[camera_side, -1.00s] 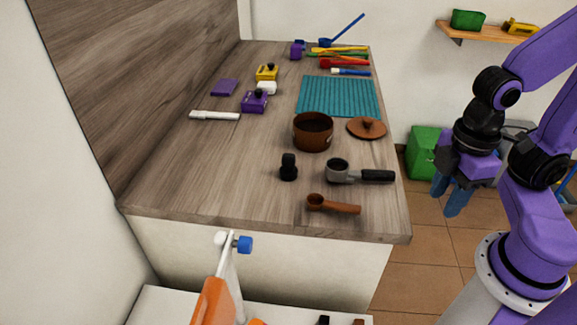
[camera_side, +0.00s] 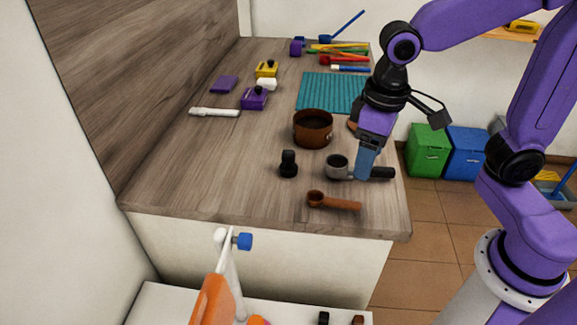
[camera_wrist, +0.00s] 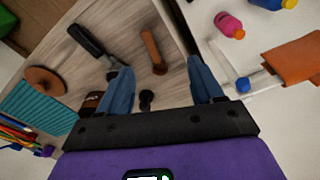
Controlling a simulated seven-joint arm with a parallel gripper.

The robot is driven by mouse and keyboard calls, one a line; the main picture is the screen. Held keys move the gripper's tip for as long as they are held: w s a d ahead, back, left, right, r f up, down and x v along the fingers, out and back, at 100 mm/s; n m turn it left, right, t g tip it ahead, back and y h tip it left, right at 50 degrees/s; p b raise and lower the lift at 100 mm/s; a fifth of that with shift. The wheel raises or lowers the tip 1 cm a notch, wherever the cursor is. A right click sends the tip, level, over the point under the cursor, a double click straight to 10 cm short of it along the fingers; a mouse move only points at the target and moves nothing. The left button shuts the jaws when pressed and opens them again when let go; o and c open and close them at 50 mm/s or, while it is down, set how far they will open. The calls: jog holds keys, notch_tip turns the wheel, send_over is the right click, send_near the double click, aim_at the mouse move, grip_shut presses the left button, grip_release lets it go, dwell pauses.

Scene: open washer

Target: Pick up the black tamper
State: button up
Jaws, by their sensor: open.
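The black tamper (camera_side: 288,164) stands upright on the wooden counter, left of the portafilter and in front of the brown pot in the side view. In the wrist view the tamper (camera_wrist: 146,99) shows small, between my two blue fingers and beyond them. My gripper (camera_side: 365,175) is in front of the portafilter in the side view, to the right of the tamper and apart from it. In the wrist view my gripper (camera_wrist: 165,85) has its fingers spread wide with nothing between them at the tips.
A portafilter (camera_side: 338,167) with a black handle and a brown wooden scoop (camera_side: 333,202) lie near the tamper. A brown pot (camera_side: 313,130) stands behind, with a teal mat (camera_side: 325,92) farther back. The counter (camera_side: 210,170) left of the tamper is clear.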

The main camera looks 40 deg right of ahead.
jog(key=w+a+r+m, duration=0.25)
jog(key=w+m, duration=0.45)
jog(key=w, duration=0.5)
jog(key=m+h, duration=0.1)
jog(key=m, duration=0.6)
send_near(288, 151)
jog(key=shift+t, duration=0.3)
jog(key=f, duration=0.4)
jog(key=shift+s+d+f, duration=0.1)
jog(key=shift+s+f, duration=0.2)
jog(key=shift+s, duration=0.05)
jog(key=shift+w+d+f, duration=0.1)
jog(key=shift+w+f, duration=0.05)
jog(key=shift+f, duration=0.9)
jog(key=shift+w+d+f, duration=0.1)
jog(key=shift+w+f, duration=0.1)
jog(key=shift+f, duration=0.85)
jog(key=shift+w+d+f, duration=0.15)
jog(key=shift+f, duration=0.85)
jog(key=shift+c, duration=0.3)
grip_shut()
jog(key=shift+r, duration=0.1)
